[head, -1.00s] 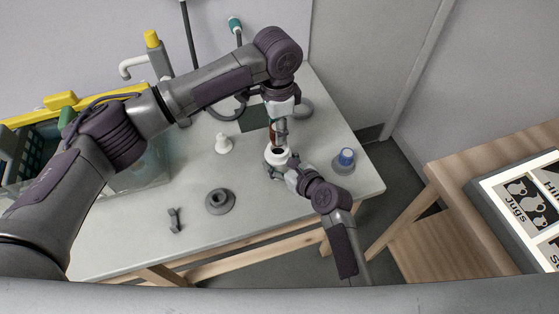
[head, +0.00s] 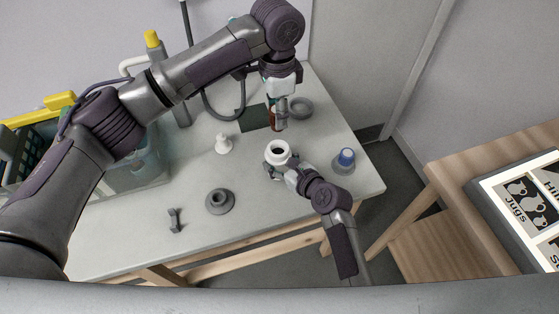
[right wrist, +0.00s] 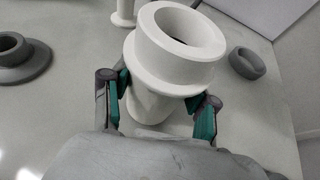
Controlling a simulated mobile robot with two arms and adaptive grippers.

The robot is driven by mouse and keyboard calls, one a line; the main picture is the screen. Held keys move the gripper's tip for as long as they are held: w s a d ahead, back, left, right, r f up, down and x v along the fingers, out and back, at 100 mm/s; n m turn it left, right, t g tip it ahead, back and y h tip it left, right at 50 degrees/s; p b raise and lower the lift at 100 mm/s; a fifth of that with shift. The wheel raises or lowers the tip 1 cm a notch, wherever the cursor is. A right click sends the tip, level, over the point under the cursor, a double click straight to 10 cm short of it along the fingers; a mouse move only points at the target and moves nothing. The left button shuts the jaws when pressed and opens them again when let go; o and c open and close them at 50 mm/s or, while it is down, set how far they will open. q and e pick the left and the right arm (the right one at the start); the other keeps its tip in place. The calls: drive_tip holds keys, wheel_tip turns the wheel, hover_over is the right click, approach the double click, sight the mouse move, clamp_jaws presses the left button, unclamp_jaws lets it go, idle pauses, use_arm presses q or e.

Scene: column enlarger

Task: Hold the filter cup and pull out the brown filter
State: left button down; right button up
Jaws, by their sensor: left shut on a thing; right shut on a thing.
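The white filter cup (head: 278,151) stands on the table in the head view, its round opening facing up. My right gripper (head: 274,168) is shut around its lower body; in the right wrist view the teal-padded fingers (right wrist: 160,98) flank the cup (right wrist: 178,50) below its wide rim. My left gripper (head: 277,108) is above and behind the cup, pointing down, shut on the brown filter (head: 275,118), which is partly hidden by the fingers. The filter appears clear of the cup. The cup's opening looks dark and empty in the right wrist view.
A white peg-like piece (head: 223,143), a grey flanged piece (head: 220,201) and a small grey part (head: 175,220) are to the left. A clear bin (head: 150,165) stands at far left.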

use_arm(q)
drive_tip(key=shift+r, duration=4.25)
use_arm(e)
drive_tip(key=o, duration=1.3)
drive_tip(key=shift+o, duration=0.2)
drive_tip(key=v, duration=1.2)
drive_tip(key=shift+d+f, duration=0.1)
